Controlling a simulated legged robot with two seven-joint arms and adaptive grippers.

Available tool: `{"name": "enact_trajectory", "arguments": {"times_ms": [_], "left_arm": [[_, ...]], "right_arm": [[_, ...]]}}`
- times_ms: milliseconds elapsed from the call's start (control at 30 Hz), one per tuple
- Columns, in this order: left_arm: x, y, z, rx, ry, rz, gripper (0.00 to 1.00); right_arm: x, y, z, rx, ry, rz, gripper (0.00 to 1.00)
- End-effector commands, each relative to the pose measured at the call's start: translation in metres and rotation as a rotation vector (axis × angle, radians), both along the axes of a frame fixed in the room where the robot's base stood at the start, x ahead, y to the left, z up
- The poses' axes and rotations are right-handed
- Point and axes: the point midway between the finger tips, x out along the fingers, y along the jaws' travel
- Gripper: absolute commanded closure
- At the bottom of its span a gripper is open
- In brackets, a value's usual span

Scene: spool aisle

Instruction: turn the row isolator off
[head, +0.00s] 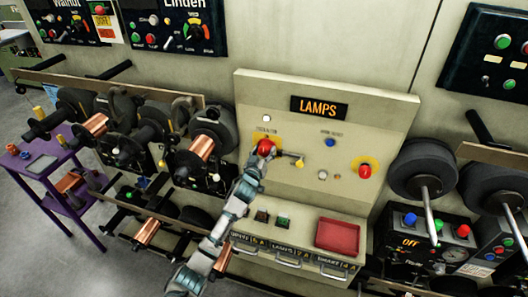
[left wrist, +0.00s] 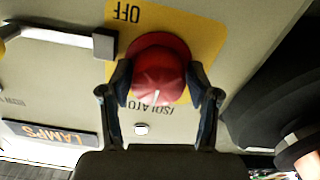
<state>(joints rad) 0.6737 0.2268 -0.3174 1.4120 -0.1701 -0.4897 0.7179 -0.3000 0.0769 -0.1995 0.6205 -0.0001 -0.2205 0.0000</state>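The row isolator is a red knob (head: 265,147) on a yellow plate, on the cream LAMPS panel (head: 390,110). In the left wrist view the red knob (left wrist: 158,72) fills the space between my left gripper's (left wrist: 158,88) two dark fingers, which appear to press on its sides. A short white mark shows on the knob face, pointing toward the ISOLATOR lettering. An upside-down OFF label (left wrist: 126,12) is on the yellow plate (left wrist: 205,40). In the head view my left gripper (head: 258,160) reaches the knob from below and partly covers it. My right gripper is not in view.
A metal lever (head: 291,156) sticks out just right of the knob. A red button (head: 365,170) and a blue lamp (head: 330,142) are further right. Below are a red tray (head: 337,236) and drawers. Racks of spools (head: 212,132) flank the panel.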

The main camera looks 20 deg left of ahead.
Motion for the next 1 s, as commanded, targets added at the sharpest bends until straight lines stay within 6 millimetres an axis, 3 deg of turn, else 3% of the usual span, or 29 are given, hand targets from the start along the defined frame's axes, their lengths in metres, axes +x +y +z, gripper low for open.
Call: {"name": "enact_trajectory", "arguments": {"times_ms": [33,100,133,567,1000], "left_arm": [[0.0,0.0,0.0,0.0,0.0,0.0,0.6],[0.0,0.0,0.0,0.0,0.001,0.0,0.77],[0.0,0.0,0.0,0.0,0.001,0.0,0.8],[0.0,0.0,0.0,0.078,-0.002,0.001,0.8],[0.0,0.0,0.001,0.441,-0.013,0.0,0.8]], "right_arm": [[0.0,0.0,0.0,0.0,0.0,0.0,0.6],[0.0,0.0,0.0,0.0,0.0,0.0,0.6],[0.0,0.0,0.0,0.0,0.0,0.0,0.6],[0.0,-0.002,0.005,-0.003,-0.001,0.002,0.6],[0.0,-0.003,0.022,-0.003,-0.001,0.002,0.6]]}}
